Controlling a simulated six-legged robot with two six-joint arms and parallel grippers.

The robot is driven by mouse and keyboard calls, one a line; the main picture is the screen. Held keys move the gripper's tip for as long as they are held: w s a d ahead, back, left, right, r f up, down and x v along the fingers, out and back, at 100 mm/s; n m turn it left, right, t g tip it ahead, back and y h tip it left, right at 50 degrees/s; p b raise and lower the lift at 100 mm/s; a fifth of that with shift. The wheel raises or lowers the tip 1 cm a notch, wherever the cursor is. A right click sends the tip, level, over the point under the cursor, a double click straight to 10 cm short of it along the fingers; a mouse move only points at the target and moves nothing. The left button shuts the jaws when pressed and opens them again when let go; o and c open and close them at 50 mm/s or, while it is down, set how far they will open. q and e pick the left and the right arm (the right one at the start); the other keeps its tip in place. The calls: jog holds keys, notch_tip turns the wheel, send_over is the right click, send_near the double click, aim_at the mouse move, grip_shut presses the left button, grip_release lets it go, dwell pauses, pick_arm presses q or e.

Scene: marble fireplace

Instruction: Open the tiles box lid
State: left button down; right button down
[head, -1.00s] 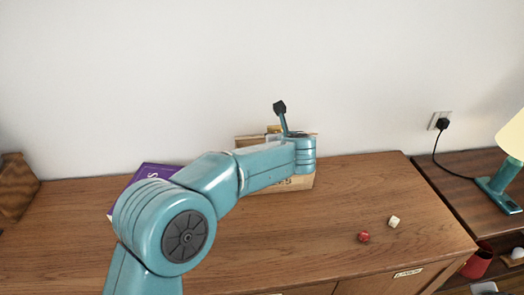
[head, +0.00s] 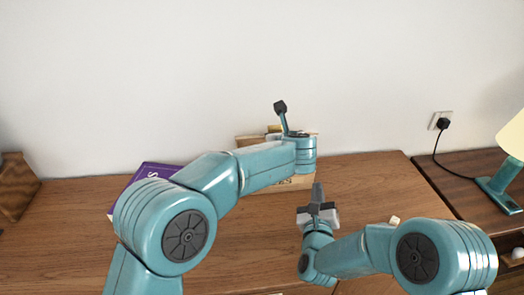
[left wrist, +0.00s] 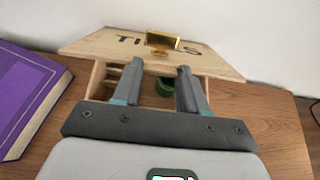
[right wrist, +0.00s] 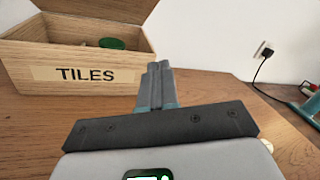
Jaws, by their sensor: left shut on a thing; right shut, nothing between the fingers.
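The wooden tiles box (right wrist: 70,75) stands at the left of the right wrist view, its TILES label facing me. Its lid (right wrist: 110,12) stands raised, and the inside shows. The lid (left wrist: 105,45) with its gold tab (left wrist: 163,40) also shows in the left wrist view. My left gripper (left wrist: 162,72) is shut on the gold tab, its fingers on either side. In the head view my left arm hides much of the box (head: 290,184). My right gripper (right wrist: 158,70) is shut and empty, in front of the box and to its right, apart from it.
A green round thing (right wrist: 111,43) lies inside the box. A purple book (head: 150,177) lies left of the box. A white die (head: 395,220) shows beyond my right arm. A lamp (head: 505,165) stands at the far right. The wall is close behind.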

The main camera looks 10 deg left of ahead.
jog(key=s+a+r+m+y, duration=0.1)
jog(key=s+a+y, duration=0.15)
jog(key=a, duration=0.35)
jog(key=s+a+m+y, duration=0.1)
jog(key=s+a+y, duration=0.15)
jog(key=a, duration=0.35)
jog(key=shift+t+y, duration=0.4)
jog(key=shift+s+r+x, duration=0.1)
jog(key=shift+r+x, duration=0.3)
jog(key=shift+x, duration=1.8)
jog(key=shift+s+r+x, duration=0.1)
jog(key=shift+r+x, duration=0.35)
jog(key=shift+x, duration=1.8)
jog(key=shift+s+r+x, duration=0.1)
jog(key=shift+r+x, duration=0.3)
jog(key=shift+x, duration=1.8)
jog(key=shift+a, duration=0.1)
